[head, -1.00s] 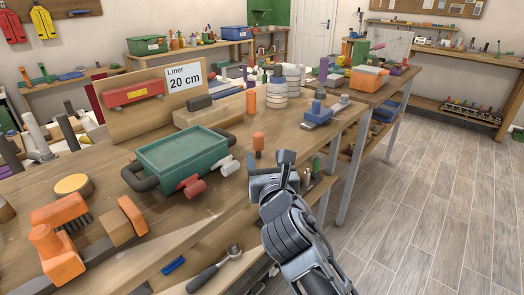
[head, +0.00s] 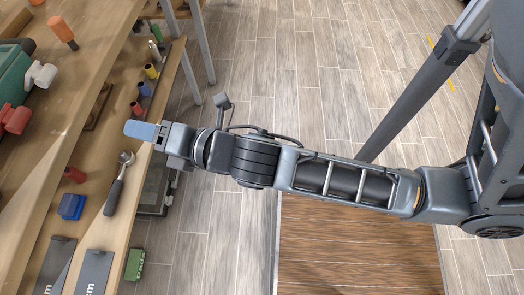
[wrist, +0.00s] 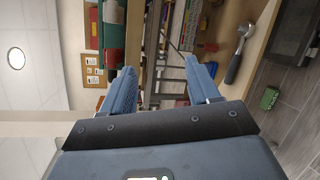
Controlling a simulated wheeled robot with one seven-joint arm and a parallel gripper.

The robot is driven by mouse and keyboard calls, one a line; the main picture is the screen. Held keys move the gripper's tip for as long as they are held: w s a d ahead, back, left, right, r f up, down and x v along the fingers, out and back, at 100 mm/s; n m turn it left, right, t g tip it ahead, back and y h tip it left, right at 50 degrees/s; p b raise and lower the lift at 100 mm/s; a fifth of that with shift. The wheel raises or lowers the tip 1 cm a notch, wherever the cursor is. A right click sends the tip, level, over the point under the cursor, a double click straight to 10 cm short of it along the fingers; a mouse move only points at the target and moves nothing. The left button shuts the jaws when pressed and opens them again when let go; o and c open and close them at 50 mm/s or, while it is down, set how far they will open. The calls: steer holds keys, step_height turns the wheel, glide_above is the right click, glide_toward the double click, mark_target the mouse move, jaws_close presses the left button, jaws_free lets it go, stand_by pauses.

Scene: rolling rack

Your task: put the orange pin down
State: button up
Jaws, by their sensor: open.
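An orange pin (head: 61,29) with a dark lower end stands on the bench top (head: 75,85) at the upper left of the head view, apart from my gripper. My gripper (head: 140,130) reaches out past the bench's front edge, over the lower shelf, to the right of and nearer than the pin. In the wrist view my gripper (wrist: 157,77) shows two blue fingers spread wide with nothing between them. I cannot make out the orange pin in the wrist view.
The lower shelf holds a ratchet (head: 118,183), a blue block (head: 71,206) and several small coloured pegs. A green box (head: 135,264) lies below. Open floor (head: 310,60) lies to the right.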

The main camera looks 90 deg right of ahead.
steer(key=s+a+r+m+y, duration=0.2)
steer(key=s+m, duration=0.7)
steer(key=s, duration=0.2)
steer(key=s+a+r+m+y, duration=0.1)
steer(key=s+a+m+y, duration=0.1)
steer(key=s+m, duration=0.8)
steer(key=shift+s+a+r, duration=0.4)
steer(key=shift+s+a, duration=0.1)
steer(key=shift+a, duration=0.25)
